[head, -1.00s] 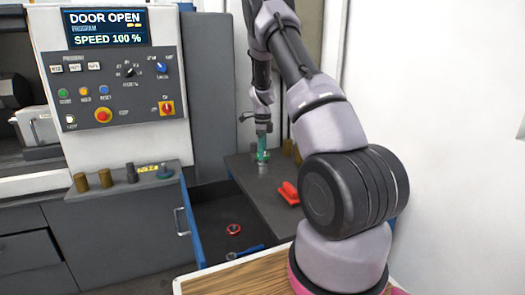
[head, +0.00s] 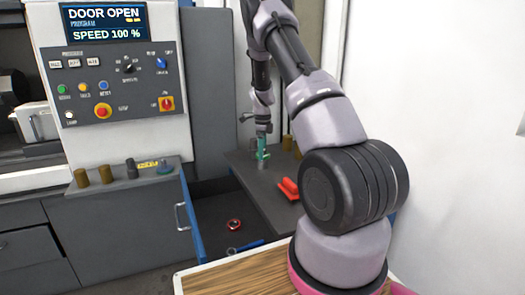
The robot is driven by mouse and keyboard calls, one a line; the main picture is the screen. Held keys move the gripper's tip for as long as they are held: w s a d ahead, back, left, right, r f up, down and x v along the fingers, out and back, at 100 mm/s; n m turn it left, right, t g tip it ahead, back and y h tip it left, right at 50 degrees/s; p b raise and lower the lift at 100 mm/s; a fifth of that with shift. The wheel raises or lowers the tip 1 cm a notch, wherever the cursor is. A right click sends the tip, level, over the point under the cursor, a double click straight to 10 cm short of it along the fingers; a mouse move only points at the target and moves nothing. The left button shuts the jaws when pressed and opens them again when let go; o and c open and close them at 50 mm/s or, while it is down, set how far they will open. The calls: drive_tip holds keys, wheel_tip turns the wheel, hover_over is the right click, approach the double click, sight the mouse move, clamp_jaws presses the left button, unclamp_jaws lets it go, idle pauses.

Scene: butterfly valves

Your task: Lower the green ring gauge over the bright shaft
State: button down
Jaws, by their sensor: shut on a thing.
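My gripper (head: 263,146) points straight down at the end of my arm, over the dark bench top right of centre. It is shut on the green ring gauge (head: 262,154), which is small and far off in the head view. A short grey upright piece, probably the bright shaft (head: 263,165), shows just below the ring. I cannot tell whether the ring is around the shaft's top, touching it or still above it. The jaws and my wrist hide part of the ring.
A red object (head: 289,188) lies on the bench top (head: 248,166) right of the shaft. Brass cylinders (head: 287,142) stand behind. An open drawer at the front holds a red ring (head: 234,225) and a blue tool (head: 246,247). The machine's control panel (head: 115,80) rises at left.

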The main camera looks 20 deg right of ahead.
idle(0.3)
unclamp_jaws()
drive_tip(key=shift+f, duration=0.1)
wheel_tip(320, 180, up, 11)
drive_tip(key=shift+f, duration=0.1)
idle(0.6)
